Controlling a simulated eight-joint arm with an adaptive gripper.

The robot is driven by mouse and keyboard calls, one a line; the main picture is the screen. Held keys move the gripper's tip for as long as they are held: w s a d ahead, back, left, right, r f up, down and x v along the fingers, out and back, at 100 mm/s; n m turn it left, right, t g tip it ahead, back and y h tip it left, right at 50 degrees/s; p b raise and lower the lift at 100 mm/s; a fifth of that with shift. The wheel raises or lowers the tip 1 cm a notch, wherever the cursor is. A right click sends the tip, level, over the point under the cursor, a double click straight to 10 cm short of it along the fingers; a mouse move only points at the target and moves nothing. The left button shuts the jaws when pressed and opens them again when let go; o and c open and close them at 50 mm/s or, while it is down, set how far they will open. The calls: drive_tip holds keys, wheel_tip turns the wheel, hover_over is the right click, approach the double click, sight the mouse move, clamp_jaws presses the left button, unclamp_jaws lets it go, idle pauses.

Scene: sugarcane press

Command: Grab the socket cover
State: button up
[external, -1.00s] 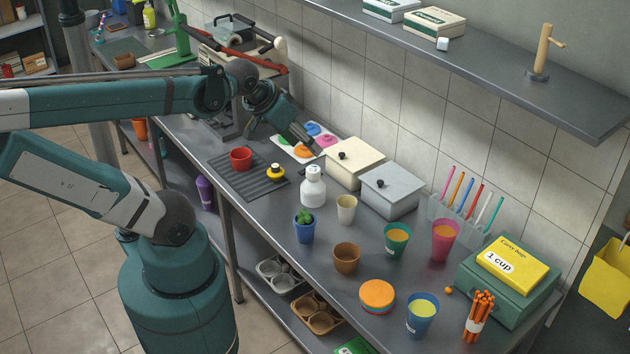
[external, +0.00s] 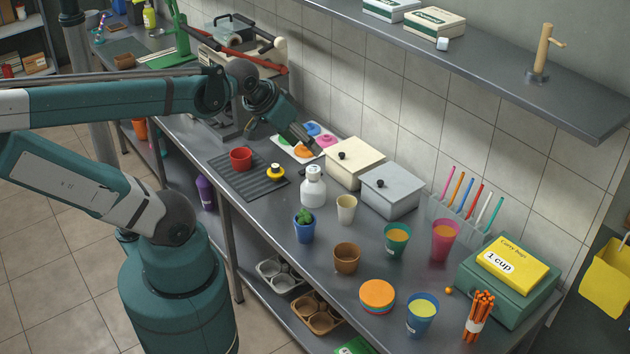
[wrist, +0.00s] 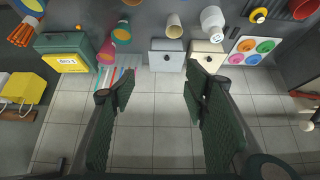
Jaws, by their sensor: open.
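I cannot pick out a socket cover with certainty in either view. My gripper (external: 306,143) is over the back of the counter, near the cream lidded box and the colored palette, in the external view. In the wrist view my gripper (wrist: 160,82) has its two fingers wide apart with nothing between them. The tiled wall (wrist: 155,120) fills the space between and beyond the fingers. No socket shows on the visible tiles.
The cream box (external: 354,163) and grey box (external: 391,190) stand against the wall. The palette (external: 297,151), white bottle (external: 313,187), several cups and a green box (external: 508,293) crowd the counter. The wall shelf (external: 500,67) juts out above.

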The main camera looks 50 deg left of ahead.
drive_tip(key=o, duration=0.4)
drive_tip(key=shift+w+a, duration=0.1)
drive_tip(key=n+g+h+b, duration=0.1)
drive_tip(key=n+g+b, duration=0.6)
drive_tip(key=n, duration=1.5)
hover_over(273, 165)
drive_tip(key=f, duration=3)
drive_tip(key=shift+d+f, duration=0.15)
drive_tip(key=shift+d, duration=0.15)
drive_tip(key=shift+a+f+n, duration=0.25)
drive_tip(key=shift+f+n, duration=0.05)
drive_tip(key=shift+f, duration=0.05)
